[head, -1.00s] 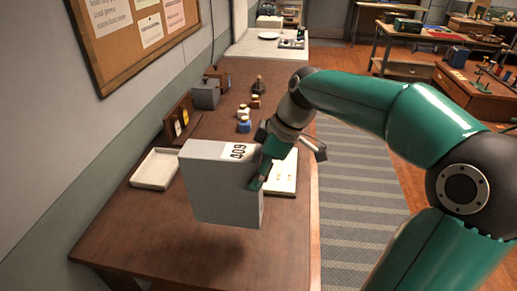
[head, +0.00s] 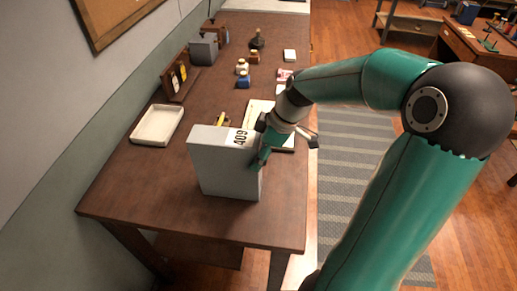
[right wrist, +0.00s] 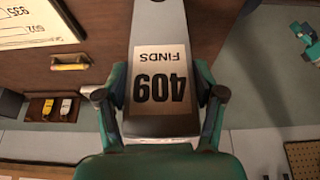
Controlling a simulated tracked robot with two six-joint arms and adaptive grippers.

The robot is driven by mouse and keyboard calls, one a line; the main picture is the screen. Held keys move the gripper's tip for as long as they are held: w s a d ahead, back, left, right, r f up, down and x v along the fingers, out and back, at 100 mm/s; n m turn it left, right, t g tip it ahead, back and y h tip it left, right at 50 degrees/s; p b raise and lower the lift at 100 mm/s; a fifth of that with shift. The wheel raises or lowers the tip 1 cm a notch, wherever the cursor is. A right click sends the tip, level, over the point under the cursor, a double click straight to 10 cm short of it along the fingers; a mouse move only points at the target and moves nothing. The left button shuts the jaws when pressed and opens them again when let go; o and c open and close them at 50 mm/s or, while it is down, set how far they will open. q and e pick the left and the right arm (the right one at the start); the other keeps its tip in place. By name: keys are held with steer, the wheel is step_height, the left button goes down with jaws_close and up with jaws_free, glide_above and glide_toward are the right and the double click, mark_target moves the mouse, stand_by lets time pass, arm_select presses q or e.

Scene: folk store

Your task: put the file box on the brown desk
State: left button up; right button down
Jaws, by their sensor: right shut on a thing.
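The grey file box (head: 222,168), with a white label reading 409, is upright at the near end of the brown desk (head: 150,205). Its underside is at or very close to the desk top; I cannot tell whether it touches. My right gripper (head: 262,153) is shut on the box at its right end. In the right wrist view the two fingers of the gripper (right wrist: 160,97) flank the box (right wrist: 165,22), whose label reads FINDS 409. My left gripper is not in view.
A white tray (head: 157,126) lies left of the box. Behind it are an open book or papers (head: 257,112), small bottles (head: 243,80), a grey case (head: 204,49) and a wooden rack (head: 175,82). The desk's front strip is clear.

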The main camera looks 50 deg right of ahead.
steer(key=shift+c, duration=0.7)
jaws_free()
steer(key=shift+f, duration=0.15)
steer(key=b+v, duration=0.1)
steer(key=v, duration=1.1)
steer(key=shift+b, duration=0.35)
steer(key=shift+w, duration=0.1)
